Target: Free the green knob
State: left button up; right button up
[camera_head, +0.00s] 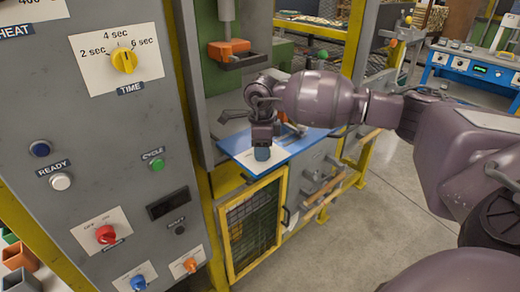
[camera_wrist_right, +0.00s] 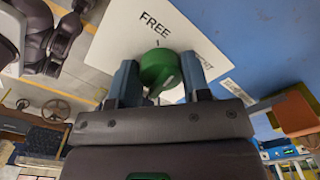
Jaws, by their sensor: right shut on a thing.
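The green knob (camera_wrist_right: 160,68) sits on a white plate (camera_wrist_right: 118,35) set on a blue panel (camera_wrist_right: 265,40). The plate reads FREE above the knob, and a second word on the right is partly hidden by a finger. My right gripper (camera_wrist_right: 160,82) is shut on the knob, with one finger on each side of it. In the head view my right gripper (camera_head: 262,152) reaches down onto the blue panel (camera_head: 300,143) and hides the knob. I cannot tell which word the knob points to. My left gripper is not in view.
A grey control cabinet (camera_head: 105,165) with a yellow dial and several buttons stands on the left. An orange block (camera_head: 230,48) is above the panel. A yellow-framed mesh door (camera_head: 252,228) is below it. Bare floor (camera_head: 375,225) lies to the right.

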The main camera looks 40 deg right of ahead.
jog(key=n+b, duration=0.1)
jog(key=n, duration=0.3)
jog(key=shift+s+n, duration=0.1)
jog(key=shift+n, duration=0.9)
jog(key=shift+n+b, duration=0.3)
jog(key=shift+b, duration=0.05)
jog(key=o, duration=0.9)
jog(key=shift+r, duration=0.15)
